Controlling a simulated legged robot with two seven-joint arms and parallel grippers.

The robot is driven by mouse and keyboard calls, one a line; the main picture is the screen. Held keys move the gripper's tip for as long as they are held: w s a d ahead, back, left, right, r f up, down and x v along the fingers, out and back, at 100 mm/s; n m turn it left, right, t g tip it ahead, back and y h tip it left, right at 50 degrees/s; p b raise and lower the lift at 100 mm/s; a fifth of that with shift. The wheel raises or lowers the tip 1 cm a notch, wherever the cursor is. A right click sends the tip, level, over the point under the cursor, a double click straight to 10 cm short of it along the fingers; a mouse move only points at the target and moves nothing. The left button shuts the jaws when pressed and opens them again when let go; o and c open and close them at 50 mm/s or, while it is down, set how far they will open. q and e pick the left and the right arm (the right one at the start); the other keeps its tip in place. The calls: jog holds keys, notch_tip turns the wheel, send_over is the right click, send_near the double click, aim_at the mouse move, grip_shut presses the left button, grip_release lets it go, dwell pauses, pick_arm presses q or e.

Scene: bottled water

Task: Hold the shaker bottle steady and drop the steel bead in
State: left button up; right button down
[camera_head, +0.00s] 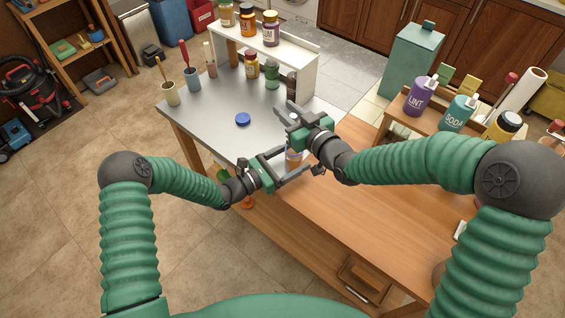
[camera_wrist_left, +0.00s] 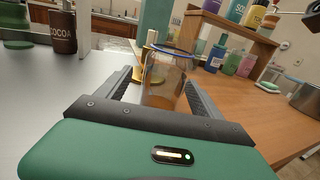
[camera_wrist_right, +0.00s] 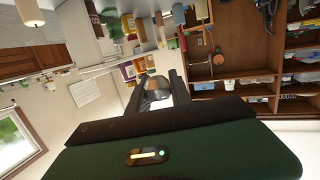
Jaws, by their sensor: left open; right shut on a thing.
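In the head view the shaker bottle (camera_head: 293,154) is partly covered by my grippers. My left gripper (camera_head: 296,162) is open around it, with gaps beside the bottle. My right gripper (camera_head: 291,115) is higher, behind the bottle. It is shut on a small roundish grey thing, which looks like the steel bead (camera_wrist_right: 161,92) in the right wrist view. A blue lid (camera_head: 242,119) lies on the grey table top.
A white shelf (camera_head: 285,50) with jars stands at the table's back. Brushes in cups (camera_head: 171,95) are at the left. A wooden rack (camera_head: 400,128) with LINT and SODA bottles is at the right.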

pick_arm(q)
jog(key=shift+d+f, duration=0.1)
jog(key=shift+d, duration=0.35)
jog(key=c, duration=1.6)
jog(key=shift+o, duration=0.2)
jog(key=o, duration=0.8)
jog(key=c, duration=0.6)
